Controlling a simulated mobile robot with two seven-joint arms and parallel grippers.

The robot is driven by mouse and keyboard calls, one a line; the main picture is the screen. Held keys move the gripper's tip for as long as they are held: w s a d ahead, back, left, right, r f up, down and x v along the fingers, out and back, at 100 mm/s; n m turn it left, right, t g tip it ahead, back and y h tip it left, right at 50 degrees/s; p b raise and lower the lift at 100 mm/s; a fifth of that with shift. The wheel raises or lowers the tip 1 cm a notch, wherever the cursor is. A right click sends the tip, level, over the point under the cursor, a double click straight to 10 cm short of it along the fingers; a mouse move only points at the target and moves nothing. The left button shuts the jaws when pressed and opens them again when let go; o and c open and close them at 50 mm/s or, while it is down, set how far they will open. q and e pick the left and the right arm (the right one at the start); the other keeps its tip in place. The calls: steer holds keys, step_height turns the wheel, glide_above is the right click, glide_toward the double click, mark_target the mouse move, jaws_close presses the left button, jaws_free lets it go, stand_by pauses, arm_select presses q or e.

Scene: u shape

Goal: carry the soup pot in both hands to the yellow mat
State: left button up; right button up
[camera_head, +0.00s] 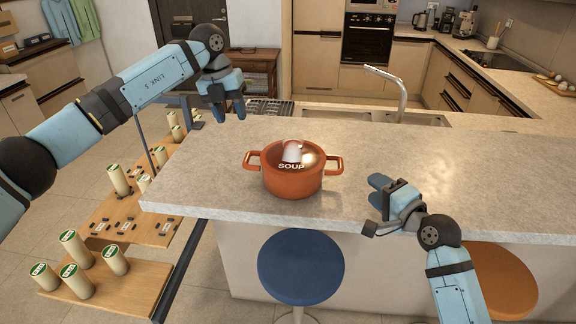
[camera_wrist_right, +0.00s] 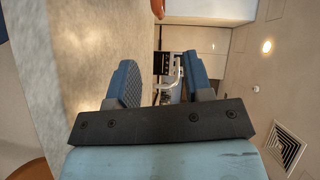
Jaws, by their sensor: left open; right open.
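The orange soup pot (camera_head: 291,182) stands upright on the stone counter (camera_head: 410,165), lid on, with the word SOUP and a loop handle on each side. My left gripper (camera_head: 231,112) is open and empty, above and to the left of the pot, near the counter's left end. My right gripper (camera_head: 378,195) is open and empty, to the right of the pot and apart from its right handle. In the right wrist view its two fingers (camera_wrist_right: 160,85) stand apart with nothing between them, and a bit of orange shows at the top edge. I see no yellow mat.
A sink with a tall faucet (camera_head: 400,88) lies behind the pot. A blue stool (camera_head: 300,268) and an orange stool (camera_head: 500,280) stand in front of the counter. Wooden shelves (camera_head: 130,215) with several cans stand at the left. The counter around the pot is clear.

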mark_target(246, 157)
arm_select(q)
steer(key=shift+f, duration=0.15)
arm_select(e)
steer(key=shift+w+a, duration=0.25)
steer(key=shift+w, duration=0.2)
arm_select(q)
steer(key=d+f, duration=0.1)
steer(key=f, duration=0.8)
steer(key=d+f, duration=0.1)
steer(key=f, duration=0.3)
steer(key=shift+d+f, duration=0.25)
steer(key=shift+d, duration=0.1)
arm_select(e)
steer(key=x, duration=1.3)
steer(key=shift+f, duration=0.2)
arm_select(q)
steer(key=shift+s, duration=0.1)
steer(key=shift+c, duration=0.4)
arm_select(e)
steer(key=shift+s, duration=0.1)
steer(key=shift+c, duration=0.4)
arm_select(q)
steer(key=c, duration=0.7)
arm_select(e)
steer(key=c, duration=0.7)
arm_select(q)
jaws_close()
arm_select(e)
jaws_close()
steer(key=shift+d, duration=0.1)
